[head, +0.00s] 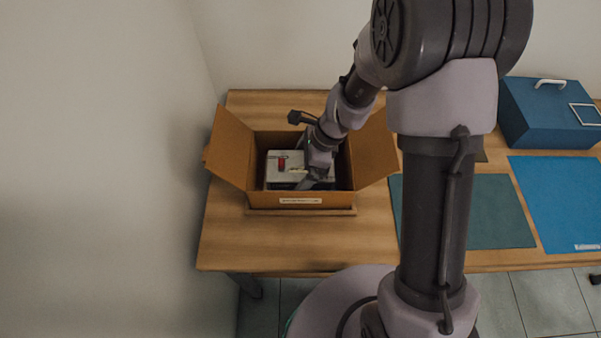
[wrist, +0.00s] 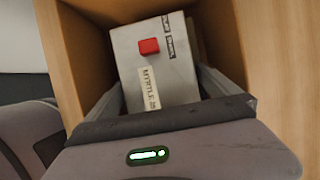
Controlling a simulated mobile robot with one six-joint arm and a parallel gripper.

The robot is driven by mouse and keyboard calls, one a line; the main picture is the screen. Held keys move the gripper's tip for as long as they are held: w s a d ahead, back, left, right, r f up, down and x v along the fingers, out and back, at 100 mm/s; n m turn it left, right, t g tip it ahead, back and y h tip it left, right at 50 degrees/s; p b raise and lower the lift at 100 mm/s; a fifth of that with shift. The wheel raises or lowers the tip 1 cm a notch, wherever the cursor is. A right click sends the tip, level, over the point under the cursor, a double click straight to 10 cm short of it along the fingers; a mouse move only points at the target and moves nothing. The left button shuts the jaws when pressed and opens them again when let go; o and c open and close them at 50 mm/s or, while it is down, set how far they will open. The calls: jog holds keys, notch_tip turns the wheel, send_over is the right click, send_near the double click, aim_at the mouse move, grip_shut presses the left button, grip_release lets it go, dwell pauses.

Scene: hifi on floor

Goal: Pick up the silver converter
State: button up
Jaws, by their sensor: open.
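The silver converter (head: 275,178) is a light grey box with a red block on top, lying inside an open cardboard box (head: 233,150). In the wrist view the converter (wrist: 180,72) shows the red block, a dark label and a pale label with lettering that I cannot fully read. My gripper (head: 311,177) reaches down into the cardboard box over the right part of the converter. In the wrist view my gripper (wrist: 165,100) is open, with a finger on each side of the converter. Whether the fingers touch it cannot be told. The converter's lower part is hidden.
The cardboard box stands on a wooden table (head: 228,235) with its side flaps spread outward. Its walls are close around my gripper. A wall is at left.

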jog(key=shift+r, duration=0.2)
jog(key=shift+c, duration=1.1)
jog(key=c, duration=1.7)
